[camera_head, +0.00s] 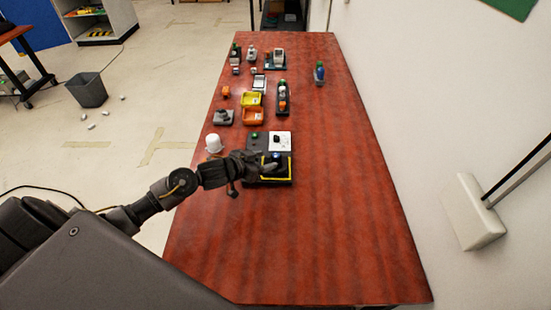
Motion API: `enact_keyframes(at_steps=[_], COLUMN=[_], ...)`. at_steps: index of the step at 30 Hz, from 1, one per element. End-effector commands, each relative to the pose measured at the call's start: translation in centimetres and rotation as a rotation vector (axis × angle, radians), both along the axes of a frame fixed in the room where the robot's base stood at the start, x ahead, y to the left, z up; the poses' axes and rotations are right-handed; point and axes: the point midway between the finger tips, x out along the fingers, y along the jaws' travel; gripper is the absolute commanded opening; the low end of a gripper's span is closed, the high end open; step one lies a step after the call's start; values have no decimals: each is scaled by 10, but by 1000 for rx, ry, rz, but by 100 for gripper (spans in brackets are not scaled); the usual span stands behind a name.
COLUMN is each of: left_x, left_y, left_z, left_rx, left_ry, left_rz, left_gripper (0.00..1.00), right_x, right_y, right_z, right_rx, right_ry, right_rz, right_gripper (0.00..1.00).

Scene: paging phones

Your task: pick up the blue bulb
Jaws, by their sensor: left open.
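A small blue bulb (275,155) shows at the tip of my left gripper, on a black board (285,182) with a yellow outline. My left gripper (269,163) is open and reaches over this board from the left. Its fingers partly cover the board, and the picture is too small to tell whether they touch the bulb. A small green piece (255,135) and a white panel (280,141) are at the board's far side. My right gripper is not in view.
The red-brown table (300,245) is bare at the front and right. Behind the board are an orange tray (252,116), a yellow tray (251,99) and several small items. A white-topped object (213,143) stands beside my arm.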

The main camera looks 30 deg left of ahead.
Motion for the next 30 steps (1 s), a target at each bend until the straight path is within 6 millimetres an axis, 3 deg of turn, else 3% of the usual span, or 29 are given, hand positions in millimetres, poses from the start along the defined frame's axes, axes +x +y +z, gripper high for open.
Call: enact_keyframes(at_steps=[7,16,27,30], left_x=[29,32,32,32], left_y=[-10,-12,-12,-11], left_z=[-13,-17,-17,-17], left_rx=[-2,0,0,0], left_ry=[0,0,0,0], left_rz=[1,-1,0,0], left_gripper=[53,53,6,5], right_x=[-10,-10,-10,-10], right_y=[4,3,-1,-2], right_z=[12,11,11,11], right_rx=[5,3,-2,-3], right_ry=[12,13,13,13], right_rz=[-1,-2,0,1], right_gripper=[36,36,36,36])
